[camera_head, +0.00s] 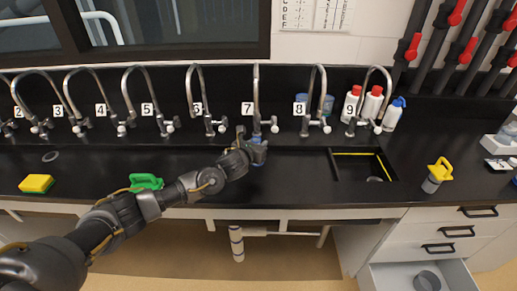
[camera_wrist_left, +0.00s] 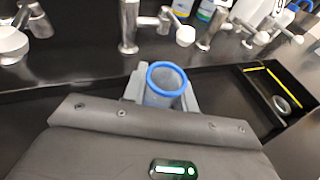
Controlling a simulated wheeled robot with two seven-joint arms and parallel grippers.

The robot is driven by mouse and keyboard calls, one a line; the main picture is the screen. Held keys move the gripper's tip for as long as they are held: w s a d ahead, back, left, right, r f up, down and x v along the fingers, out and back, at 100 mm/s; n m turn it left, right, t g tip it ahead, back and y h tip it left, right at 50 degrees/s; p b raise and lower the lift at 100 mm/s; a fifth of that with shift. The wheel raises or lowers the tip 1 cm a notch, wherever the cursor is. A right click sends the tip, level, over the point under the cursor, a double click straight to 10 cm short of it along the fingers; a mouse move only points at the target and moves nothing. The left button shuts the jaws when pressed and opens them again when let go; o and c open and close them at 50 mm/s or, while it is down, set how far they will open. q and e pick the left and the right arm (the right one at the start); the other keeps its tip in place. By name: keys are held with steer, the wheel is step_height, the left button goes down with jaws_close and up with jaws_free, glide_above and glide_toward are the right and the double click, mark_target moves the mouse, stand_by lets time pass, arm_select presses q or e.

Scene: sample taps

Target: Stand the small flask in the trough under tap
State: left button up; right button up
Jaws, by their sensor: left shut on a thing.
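The small flask (camera_wrist_left: 150,98) is a grey-blue, see-through vessel with a blue rim. My left gripper (camera_wrist_left: 163,100) is shut around it, and its mouth faces the wrist camera. In the head view the left gripper (camera_head: 258,152) is in front of tap 7 (camera_head: 256,100), at the black trough (camera_head: 310,152) that runs below the row of taps. Only a bit of the flask's blue shows there; its base is hidden, so I cannot tell whether it touches the trough floor. My right gripper is not in view.
A sink (camera_head: 350,168) with yellow edges opens at the right. A green brush (camera_head: 146,181), a yellow sponge (camera_head: 36,183) and a yellow-handled item (camera_head: 438,174) lie on the bench. Bottles (camera_head: 372,104) stand behind tap 9 (camera_head: 388,85). An open drawer (camera_head: 400,278) juts out below right.

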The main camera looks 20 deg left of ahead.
arm_select(q)
step_height(320, 180, down, 2)
steer(key=shift+f+p, duration=0.15)
steer(key=shift+p, duration=0.3)
steer(key=shift+f, duration=0.25)
steer(key=o, duration=1)
steer(key=shift+f, duration=0.1)
steer(key=shift+c, duration=0.2)
steer(key=shift+s, duration=0.1)
steer(key=b+v, duration=0.2)
steer(key=v, duration=1)
